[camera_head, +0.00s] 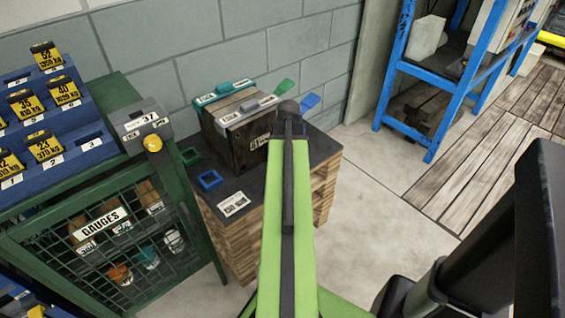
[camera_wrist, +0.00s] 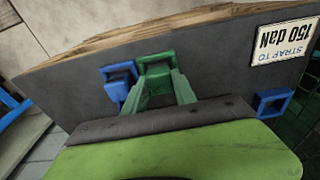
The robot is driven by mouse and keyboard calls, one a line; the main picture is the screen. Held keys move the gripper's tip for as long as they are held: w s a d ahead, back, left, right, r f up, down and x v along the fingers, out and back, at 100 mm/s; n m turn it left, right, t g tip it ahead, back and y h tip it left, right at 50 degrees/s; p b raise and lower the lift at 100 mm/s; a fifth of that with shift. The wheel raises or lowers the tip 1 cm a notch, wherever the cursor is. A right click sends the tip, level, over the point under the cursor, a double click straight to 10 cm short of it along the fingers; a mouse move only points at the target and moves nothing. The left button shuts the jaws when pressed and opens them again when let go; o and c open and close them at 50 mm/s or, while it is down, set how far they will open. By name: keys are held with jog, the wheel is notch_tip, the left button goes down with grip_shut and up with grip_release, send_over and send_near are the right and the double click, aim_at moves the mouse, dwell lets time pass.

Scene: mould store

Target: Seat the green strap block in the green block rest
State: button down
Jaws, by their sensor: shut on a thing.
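In the wrist view my gripper (camera_wrist: 158,85) has its fingers shut on a dark green block (camera_wrist: 158,88) low over the grey bench top. A green square frame (camera_wrist: 155,59) shows at the fingertips; I cannot tell whether the block is inside it or above it. A blue square frame with a blue block (camera_wrist: 118,88) is close beside the left finger. In the head view my arm hides the gripper and the held block.
A blue open frame (camera_head: 209,180) and a label (camera_head: 233,204) lie on the bench. A green mesh cabinet (camera_head: 110,235) adjoins at left.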

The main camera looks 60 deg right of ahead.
dwell(0.4)
jog(key=c, duration=0.9)
grip_release()
jog(key=r+p, duration=0.5)
jog(key=s+r+p, duration=0.1)
jog(key=r+p, duration=0.5)
jog(key=s+r+p, duration=0.1)
jog(key=r+p, duration=0.5)
jog(key=shift+a+r, duration=0.1)
jog(key=shift+a, duration=0.2)
